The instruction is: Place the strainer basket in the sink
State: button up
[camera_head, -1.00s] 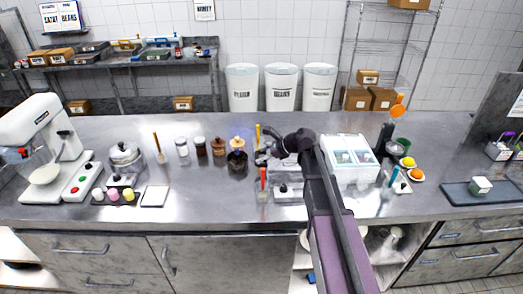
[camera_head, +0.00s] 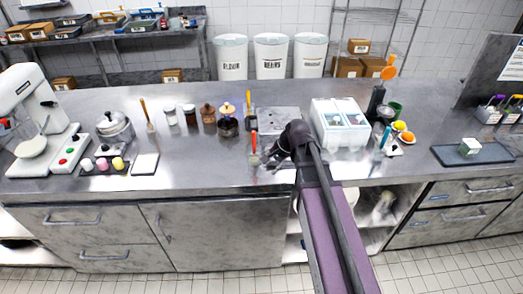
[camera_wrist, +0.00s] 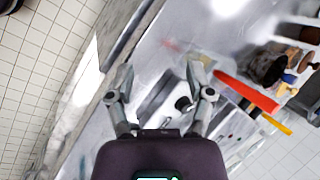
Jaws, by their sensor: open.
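My gripper (camera_head: 272,160) is over the front part of the steel counter, with its fingers spread and nothing held. In the wrist view my gripper (camera_wrist: 160,88) is open above a pale metal plate with a black knob (camera_wrist: 183,103). The knob shows between the fingers, nearer the right one. A red-handled tool (camera_wrist: 246,92) lies to the right of the fingers; it also shows in the head view (camera_head: 253,142). I cannot pick out the strainer basket or the sink for certain; my arm hides part of the counter.
A grey panel (camera_head: 278,120) lies behind my gripper. A white two-compartment unit (camera_head: 341,128) stands to its right. Several jars (camera_head: 208,115) stand to the left. A dark tray (camera_head: 470,154) is at the far right. The front counter strip at left centre is clear.

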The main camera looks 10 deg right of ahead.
jog(key=s+d+f+n+g+h+b, duration=0.1)
jog(key=s+d+f+n+h+b, duration=0.2)
jog(key=s+n, duration=0.6)
jog(key=s+d+f+h, duration=0.2)
jog(key=d+f, duration=0.1)
jog(key=d, duration=0.1)
jog(key=shift+s+f+g+b, duration=0.15)
jog(key=shift+s+g+b, duration=0.15)
jog(key=shift+s+g, duration=0.1)
jog(key=shift+c, duration=0.8)
jog(key=shift+s, duration=0.15)
